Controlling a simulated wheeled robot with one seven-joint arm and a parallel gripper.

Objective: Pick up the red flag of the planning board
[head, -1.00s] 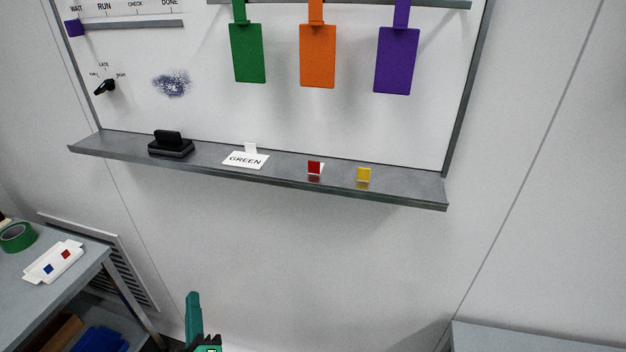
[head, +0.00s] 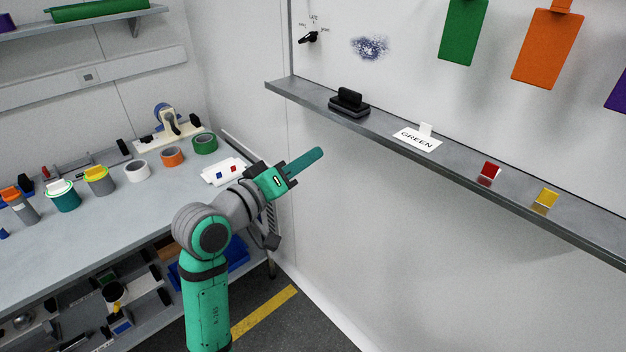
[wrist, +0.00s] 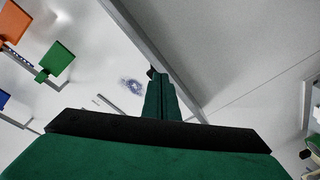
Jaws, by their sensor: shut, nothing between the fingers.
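The red flag (head: 489,171) is a small red square that stands on the grey ledge (head: 460,162) of the planning board (head: 400,75) in the head view. A small yellow flag (head: 546,197) stands to its right. My gripper (head: 315,157) is shut and empty, below and left of the ledge, well apart from the red flag. In the wrist view my gripper's closed green fingers (wrist: 160,98) point up toward the ledge's underside. I cannot make out the red flag in the wrist view.
A black eraser-like block (head: 349,104) and a white GREEN card (head: 417,139) sit on the ledge left of the red flag. Green (head: 463,32) and orange (head: 547,48) tags hang above it. A cluttered workbench (head: 110,220) stands at the left. The space below the ledge is clear.

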